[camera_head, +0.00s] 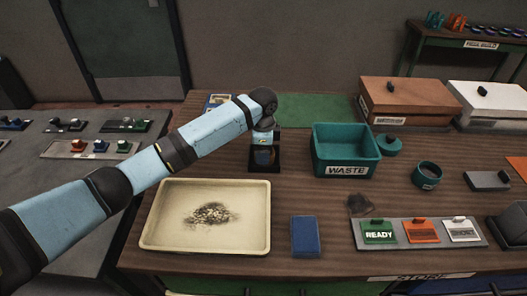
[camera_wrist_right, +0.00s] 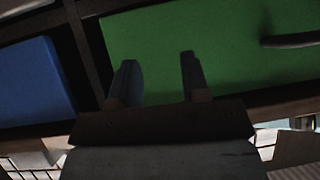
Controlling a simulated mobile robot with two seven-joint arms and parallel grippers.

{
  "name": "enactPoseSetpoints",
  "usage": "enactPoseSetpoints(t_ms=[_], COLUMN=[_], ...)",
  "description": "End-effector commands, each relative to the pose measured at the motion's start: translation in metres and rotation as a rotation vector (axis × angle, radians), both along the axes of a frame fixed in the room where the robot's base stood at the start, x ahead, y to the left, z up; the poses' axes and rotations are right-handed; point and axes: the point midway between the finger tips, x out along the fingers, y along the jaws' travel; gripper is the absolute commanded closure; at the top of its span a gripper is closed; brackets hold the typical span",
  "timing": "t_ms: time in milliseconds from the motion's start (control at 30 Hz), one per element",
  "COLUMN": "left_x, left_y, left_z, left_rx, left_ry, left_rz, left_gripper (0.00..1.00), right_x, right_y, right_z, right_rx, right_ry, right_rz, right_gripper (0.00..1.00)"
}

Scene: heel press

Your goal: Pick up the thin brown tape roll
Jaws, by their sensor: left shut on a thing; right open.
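My left gripper (camera_head: 264,158) points down at the table's back middle, just left of the waste bin. It is shut on a small dark thing with a brownish part between the fingers. This fits the thin brown tape roll, but the fingers hide most of it and its outline is unclear. I cannot tell whether it touches the table. My right gripper (camera_wrist_right: 159,78) is open and empty in the right wrist view, in front of a green panel (camera_wrist_right: 225,50).
A teal waste bin (camera_head: 346,170) stands close right of the left gripper. A cream tray (camera_head: 163,243) with dark debris lies in front, beside a blue block (camera_head: 305,237). A teal ring-shaped container (camera_head: 428,176) and a label board (camera_head: 480,239) are right. Boxes stand behind.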

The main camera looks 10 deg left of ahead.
Motion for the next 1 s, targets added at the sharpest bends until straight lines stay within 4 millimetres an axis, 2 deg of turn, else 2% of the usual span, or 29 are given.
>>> enactPoseSetpoints(t_ms=[167, 267, 700, 900, 1000], left_x=[0.001, 0.001, 0.001, 0.001, 0.001], left_y=[0.0, 0.0, -0.001, 0.0, 0.0], left_z=[0.015, 0.031, 0.144, 0.183, 0.193], left_rx=[-0.002, -0.002, -0.003, 0.001, 0.001], left_ry=[-0.004, -0.005, -0.005, -0.004, -0.003], left_rz=[-0.001, -0.001, -0.001, -0.001, 0.0], left_gripper=[0.6, 0.6, 0.6, 0.6, 0.6], right_x=[0.0, 0.0, 0.0, 0.0, 0.0], right_y=[0.0, 0.0, -0.001, -0.001, -0.001], right_z=[0.0, 0.001, 0.001, 0.005, 0.007], right_rx=[0.0, 0.0, -0.002, -0.002, -0.005], right_ry=[0.0, 0.0, -0.001, -0.002, -0.005], right_rz=[0.0, 0.0, -0.001, -0.001, 0.0], right_gripper=[0.57, 0.57, 0.57, 0.57, 0.57])
